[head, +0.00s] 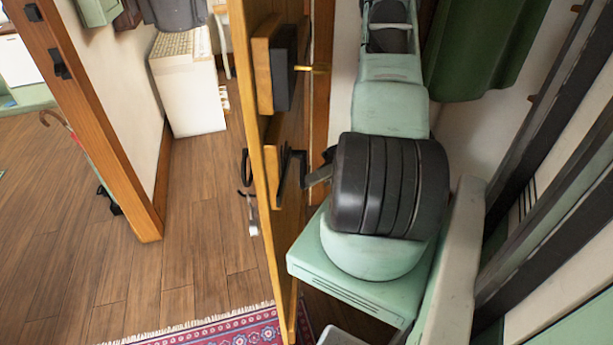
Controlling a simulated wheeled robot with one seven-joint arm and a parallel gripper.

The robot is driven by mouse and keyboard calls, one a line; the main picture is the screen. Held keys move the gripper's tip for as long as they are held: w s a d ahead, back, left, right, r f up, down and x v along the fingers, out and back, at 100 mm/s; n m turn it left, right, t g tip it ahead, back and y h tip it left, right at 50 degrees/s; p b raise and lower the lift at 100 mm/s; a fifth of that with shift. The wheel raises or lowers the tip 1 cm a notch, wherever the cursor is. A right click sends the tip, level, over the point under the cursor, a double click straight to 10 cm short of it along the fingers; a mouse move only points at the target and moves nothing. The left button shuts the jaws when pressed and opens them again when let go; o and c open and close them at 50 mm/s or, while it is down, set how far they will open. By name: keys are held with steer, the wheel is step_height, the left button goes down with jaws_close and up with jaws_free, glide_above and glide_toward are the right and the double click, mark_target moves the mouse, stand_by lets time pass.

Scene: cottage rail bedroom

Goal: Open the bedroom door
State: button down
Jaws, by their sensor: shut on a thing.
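The wooden bedroom door (262,215) is seen almost edge-on in the middle of the head view. It stands open, with the doorway to its left. A dark bar handle (291,172) is on its right face, and dark hardware also shows on its left face. My gripper (317,177) is at the right-face handle and appears shut on it. My black-ringed wrist hides much of the gripper, so the exact finger contact is hard to see.
The wooden door frame (105,120) stands at the left, with a clear wood floor (195,260) beyond. A white cabinet (187,90) stands past the doorway. A fringed red rug (235,330) lies at the bottom. Green cloth (485,45) hangs at the upper right.

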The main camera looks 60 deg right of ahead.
steer(key=shift+r, duration=0.2)
steer(key=c, duration=1.5)
jaws_free()
steer(key=shift+f, duration=0.1)
steer(key=b+v, duration=0.2)
steer(key=v, duration=1.5)
steer(key=shift+d+b, duration=0.2)
steer(key=shift+b, duration=0.2)
